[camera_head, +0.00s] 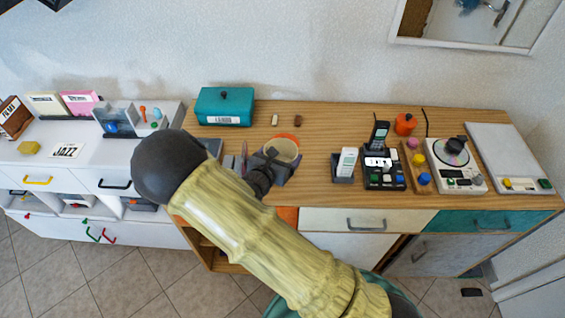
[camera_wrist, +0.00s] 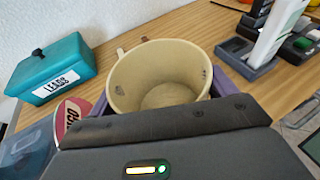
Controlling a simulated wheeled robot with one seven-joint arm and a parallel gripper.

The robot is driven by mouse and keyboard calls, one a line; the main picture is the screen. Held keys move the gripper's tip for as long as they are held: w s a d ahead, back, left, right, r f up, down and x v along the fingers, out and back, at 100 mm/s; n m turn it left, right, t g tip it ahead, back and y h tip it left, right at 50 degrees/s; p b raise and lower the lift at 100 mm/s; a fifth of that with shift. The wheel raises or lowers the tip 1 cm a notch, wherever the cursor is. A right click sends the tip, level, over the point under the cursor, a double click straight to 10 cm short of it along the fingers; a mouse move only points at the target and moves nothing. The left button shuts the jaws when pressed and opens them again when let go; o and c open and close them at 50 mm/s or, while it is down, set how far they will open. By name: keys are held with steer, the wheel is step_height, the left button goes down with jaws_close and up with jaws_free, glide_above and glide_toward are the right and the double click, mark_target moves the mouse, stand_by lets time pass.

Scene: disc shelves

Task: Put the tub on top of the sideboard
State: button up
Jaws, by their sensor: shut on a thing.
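The tub (camera_wrist: 160,72) is a cream, round, open-topped container, and it looks empty inside in the wrist view. In the head view the tub (camera_head: 283,150) is over the wooden top of the sideboard (camera_head: 325,120), left of its middle. My gripper (camera_head: 270,166) is shut on the tub, with a finger on each side of it. The tub looks about upright. Its base is hidden, so I cannot tell whether it touches the sideboard top or hangs just above it.
A teal box (camera_head: 224,106) with a label stands at the sideboard's back left. Two small blocks (camera_head: 275,120) lie behind the tub. A cordless phone in a dock (camera_head: 344,165) stands to the right. Bare wood lies between the tub and the dock.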

mark_target(287, 158)
steer(key=shift+f, duration=0.15)
steer(key=shift+f, duration=2.05)
steer(key=shift+f, duration=0.1)
steer(key=o, duration=1)
